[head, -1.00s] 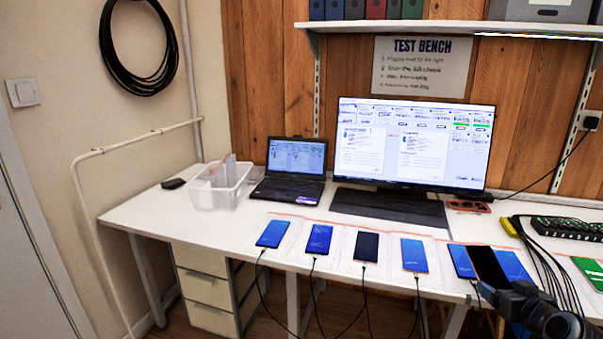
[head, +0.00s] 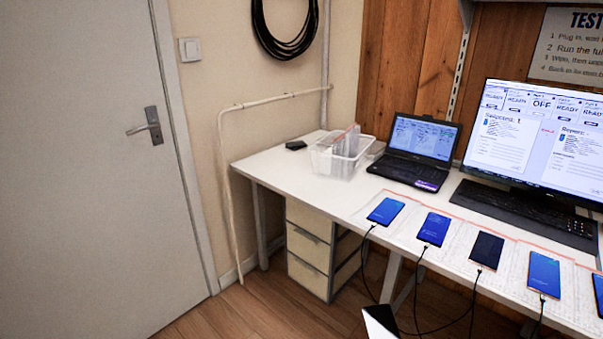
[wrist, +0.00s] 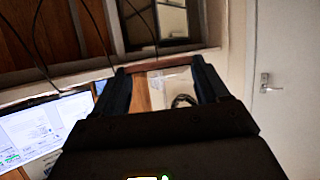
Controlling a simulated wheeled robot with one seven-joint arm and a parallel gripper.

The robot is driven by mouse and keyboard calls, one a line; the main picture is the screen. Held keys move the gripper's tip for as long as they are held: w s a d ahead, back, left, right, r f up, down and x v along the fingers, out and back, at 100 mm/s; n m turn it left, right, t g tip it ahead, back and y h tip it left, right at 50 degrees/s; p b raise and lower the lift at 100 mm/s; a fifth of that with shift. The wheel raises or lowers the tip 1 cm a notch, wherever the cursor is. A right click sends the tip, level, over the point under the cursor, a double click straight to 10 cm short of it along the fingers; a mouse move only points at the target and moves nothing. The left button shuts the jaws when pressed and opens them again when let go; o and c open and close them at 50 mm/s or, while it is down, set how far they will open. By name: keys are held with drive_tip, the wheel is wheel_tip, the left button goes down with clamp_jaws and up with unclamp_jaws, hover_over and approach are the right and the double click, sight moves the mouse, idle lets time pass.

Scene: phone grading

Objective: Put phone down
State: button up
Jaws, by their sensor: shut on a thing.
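In the wrist view my gripper (wrist: 160,67) is shut on a phone (wrist: 152,68), whose thin orange-brown edge spans between the two dark fingertips. A dark and white slab corner (head: 381,322) at the bottom of the head view looks like this phone, held in front of the bench; the gripper itself is out of that view. Phones lie in a row on the bench: a blue-screen one (head: 385,211), a second blue one (head: 434,229), a dark-screen one (head: 487,250), another blue one (head: 543,274), and one cut off at the right edge.
The white bench (head: 268,168) carries a clear bin (head: 335,163) with papers, a laptop (head: 415,150), a monitor (head: 540,130) and a keyboard (head: 525,213). Cables hang from the phones at the front edge. A drawer unit (head: 310,248) stands below. Floor by the door (head: 90,150) is clear.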

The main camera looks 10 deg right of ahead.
drive_tip(key=shift+s+a+f, duration=0.15)
drive_tip(key=shift+a, duration=1)
drive_tip(key=shift+d, duration=0.1)
drive_tip(key=s+d+r+m+h, duration=0.1)
drive_tip(key=d+r+m+h, duration=0.15)
drive_tip(key=d, duration=1.05)
drive_tip(key=d+r+m+h, duration=0.1)
drive_tip(key=d+r+h, duration=0.15)
drive_tip(key=d, duration=1.05)
drive_tip(key=s+d+r+m+g+h, duration=0.1)
drive_tip(key=s+d+r, duration=0.4)
drive_tip(key=d, duration=0.6)
drive_tip(key=s+d+r+m+g+h, duration=0.2)
drive_tip(key=s+d+r+m+h, duration=0.1)
drive_tip(key=s+d, duration=0.7)
drive_tip(key=shift+d+r+m+g, duration=0.3)
drive_tip(key=shift+d+r+m, duration=0.15)
drive_tip(key=shift+d+r, duration=0.35)
drive_tip(key=shift+s+a+r, duration=0.1)
drive_tip(key=shift+a, duration=0.05)
